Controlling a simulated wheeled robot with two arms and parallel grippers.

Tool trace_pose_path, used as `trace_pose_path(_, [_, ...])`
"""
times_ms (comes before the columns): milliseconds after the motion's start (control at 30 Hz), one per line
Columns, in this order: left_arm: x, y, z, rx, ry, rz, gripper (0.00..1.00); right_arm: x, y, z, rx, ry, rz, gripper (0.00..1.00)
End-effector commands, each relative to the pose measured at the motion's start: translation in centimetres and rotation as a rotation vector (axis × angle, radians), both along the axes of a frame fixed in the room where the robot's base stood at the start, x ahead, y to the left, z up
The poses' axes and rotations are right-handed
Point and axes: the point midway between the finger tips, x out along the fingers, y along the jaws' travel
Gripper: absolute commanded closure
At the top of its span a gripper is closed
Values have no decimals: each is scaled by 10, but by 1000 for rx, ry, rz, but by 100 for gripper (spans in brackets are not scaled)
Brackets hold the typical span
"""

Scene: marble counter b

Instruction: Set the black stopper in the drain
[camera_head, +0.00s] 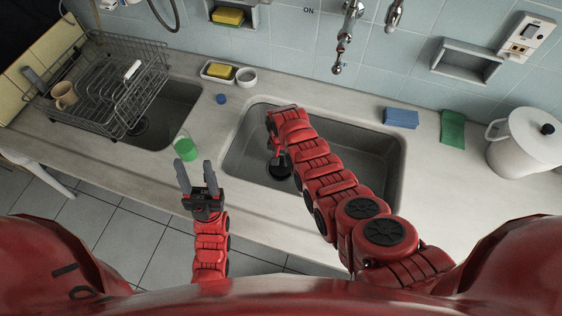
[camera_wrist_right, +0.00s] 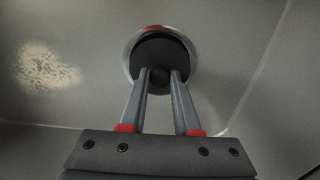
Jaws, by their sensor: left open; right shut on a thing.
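The black stopper (camera_wrist_right: 160,57) is a round disc with a small knob in the right wrist view. My right gripper (camera_wrist_right: 160,77) is shut on the knob. The metal drain ring (camera_wrist_right: 131,50) shows around the disc's left and upper edge; I cannot tell whether the stopper is seated or just above it. In the head view the stopper (camera_head: 279,171) is a dark shape low in the large sink (camera_head: 240,145), under my right gripper (camera_head: 281,157), with the wrist partly covering the area. My left gripper (camera_head: 196,165) is open and empty over the counter's front part, left of the sink.
A green-and-clear container (camera_head: 186,148) stands close by my left gripper's tips. A dish rack (camera_head: 118,85) partly covers a smaller sink at left. Faucets (camera_head: 345,35) hang above the back.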

Motion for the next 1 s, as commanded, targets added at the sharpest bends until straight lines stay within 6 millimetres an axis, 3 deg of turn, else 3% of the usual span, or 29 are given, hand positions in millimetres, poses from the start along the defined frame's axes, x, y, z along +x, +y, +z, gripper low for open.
trace_pose_path(500, [0, 0, -11, 0, 0, 0, 50, 0, 0, -12, -1, 1, 0, 100])
trace_pose_path(533, [0, 0, -10, 0, -1, 0, 50, 0, 0, -10, -1, 0, 0, 66])
trace_pose_path(667, [0, 0, -9, 0, -1, 0, 50, 0, 0, -10, -1, 0, 0, 43])
trace_pose_path(1000, [0, 0, -7, 0, -1, 0, 50, 0, 0, -7, -1, 0, 0, 40])
